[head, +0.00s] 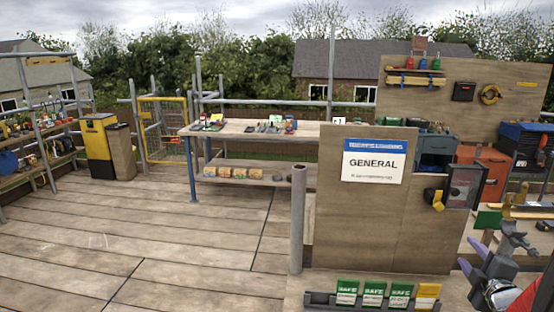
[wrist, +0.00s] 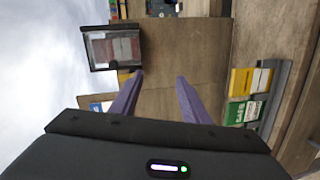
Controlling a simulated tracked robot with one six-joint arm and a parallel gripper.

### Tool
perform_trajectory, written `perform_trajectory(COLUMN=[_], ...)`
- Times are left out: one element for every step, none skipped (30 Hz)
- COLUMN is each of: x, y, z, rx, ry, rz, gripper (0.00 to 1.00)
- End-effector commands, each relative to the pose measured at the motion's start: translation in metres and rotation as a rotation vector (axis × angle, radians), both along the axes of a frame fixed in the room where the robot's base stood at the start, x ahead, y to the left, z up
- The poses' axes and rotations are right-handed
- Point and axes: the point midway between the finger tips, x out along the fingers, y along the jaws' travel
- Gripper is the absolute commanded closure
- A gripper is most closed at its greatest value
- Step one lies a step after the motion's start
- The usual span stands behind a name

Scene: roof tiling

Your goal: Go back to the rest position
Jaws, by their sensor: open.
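My gripper (head: 510,245) shows at the lower right of the head view, raised in front of the bench area to the right of the plywood board. In the wrist view its two purple fingers (wrist: 158,97) are spread apart with nothing between them. Beyond the fingers is the plywood board (wrist: 178,60), seen turned sideways. The gripper appears to touch nothing. My arm is partly cut off by the right edge of the head view.
The plywood board (head: 345,225) carries a GENERAL sign (head: 374,161) and a dark-framed case (head: 463,186). A rack of green and yellow tags (head: 374,294) stands below it. A grey post (head: 298,220) stands left. The plank floor (head: 150,235) is clear.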

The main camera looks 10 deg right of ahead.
Motion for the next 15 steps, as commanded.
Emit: perform_trajectory(x=[-0.007,-0.012,-0.018,-0.024,-0.03,-0.037,-0.042,-0.047,-0.052,-0.057,-0.06,-0.066,-0.069,-0.073,-0.077], y=[-0.007,-0.01,-0.015,-0.018,-0.021,-0.024,-0.024,-0.024,-0.023,-0.021,-0.019,-0.016,-0.013,-0.009,-0.003], z=[-0.014,-0.022,-0.032,-0.037,-0.043,-0.05,-0.054,-0.058,-0.063,-0.067,-0.069,-0.072,-0.074,-0.076,-0.078], rx=[0.06,0.099,0.149,0.184,0.219,0.264,0.296,0.33,0.372,0.403,0.433,0.473,0.503,0.532,0.57], ry=[0.026,0.042,0.062,0.073,0.086,0.1,0.109,0.117,0.13,0.138,0.144,0.153,0.16,0.164,0.172], rz=[-0.047,-0.078,-0.121,-0.153,-0.186,-0.228,-0.258,-0.289,-0.327,-0.355,-0.382,-0.42,-0.445,-0.471,-0.504], gripper=[0.58,0.58,0.58,0.58,0.58,0.58,0.58,0.58,0.58,0.58,0.58,0.58,0.58,0.58,0.58])
